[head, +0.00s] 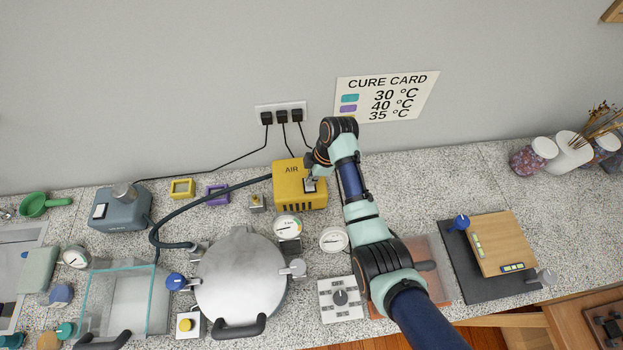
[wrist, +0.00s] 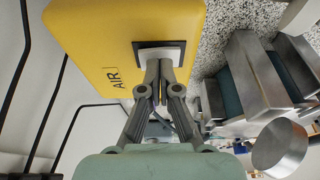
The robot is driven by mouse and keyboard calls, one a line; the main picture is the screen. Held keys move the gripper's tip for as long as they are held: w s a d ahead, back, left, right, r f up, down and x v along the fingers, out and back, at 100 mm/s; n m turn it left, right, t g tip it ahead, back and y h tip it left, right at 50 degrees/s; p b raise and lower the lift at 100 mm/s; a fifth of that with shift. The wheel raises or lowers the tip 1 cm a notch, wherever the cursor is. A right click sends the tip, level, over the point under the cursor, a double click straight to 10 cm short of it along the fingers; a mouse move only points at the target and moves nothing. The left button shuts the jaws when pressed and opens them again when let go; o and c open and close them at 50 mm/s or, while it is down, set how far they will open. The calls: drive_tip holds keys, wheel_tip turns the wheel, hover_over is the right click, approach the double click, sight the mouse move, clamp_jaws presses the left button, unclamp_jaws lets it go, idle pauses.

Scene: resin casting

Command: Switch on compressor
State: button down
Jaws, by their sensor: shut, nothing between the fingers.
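The compressor is a yellow box marked AIR (head: 288,192) standing on the speckled counter against the wall. It fills the upper middle of the wrist view (wrist: 95,35). Its switch (head: 310,185) is a dark-framed rocker with a pale face, and it also shows in the wrist view (wrist: 178,48). My gripper (wrist: 160,68) is shut and empty, with its fingertips at the switch face. The fingertips cover part of the switch, so I cannot tell its position or whether they press on it.
A dark hose (head: 165,220) runs from the compressor toward a round metal pot (head: 240,280). Pressure gauges (head: 287,227) stand close in front of the compressor. A blue-grey box (head: 120,210) is at the left. A wall outlet (head: 281,114) holds several plugs. Counter to the right of my arm is partly clear.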

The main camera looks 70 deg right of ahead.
drive_tip(key=r+p, duration=0.5)
drive_tip(key=shift+s+a+r, duration=0.15)
drive_tip(key=shift+a+r, duration=0.05)
drive_tip(key=s+a+p+v, duration=0.1)
drive_tip(key=v, duration=0.7)
drive_tip(key=shift+s+a+r, duration=0.15)
